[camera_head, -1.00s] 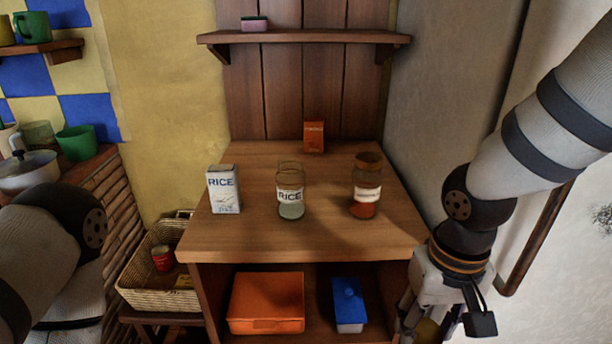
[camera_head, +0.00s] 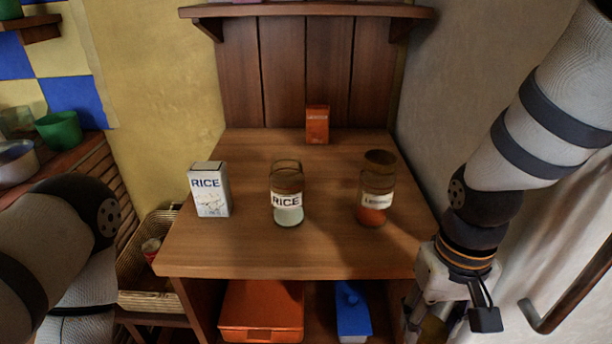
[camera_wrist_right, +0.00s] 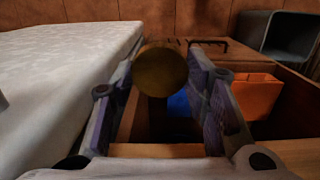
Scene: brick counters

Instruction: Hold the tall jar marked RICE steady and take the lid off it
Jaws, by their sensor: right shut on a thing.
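The clear glass jar marked RICE (camera_head: 287,200) stands upright on the wooden counter, with pale contents low inside. Its top looks like a see-through rim, and I make out no solid lid on it. My right gripper (camera_wrist_right: 160,75) is low at the right, beside the counter and well away from the jar. In the right wrist view it is shut on a round, brown-gold thing (camera_wrist_right: 160,71), seen face on; I cannot tell whether it is a lid or something deeper. My left arm comes in at the left, but its gripper is out of view.
A RICE carton (camera_head: 210,190) stands left of the jar. A second labelled jar (camera_head: 376,200) with red contents and a brown top stands to the right. An orange box (camera_head: 317,125) is behind. A wicker basket (camera_head: 150,300) stands lower left. The counter's front is clear.

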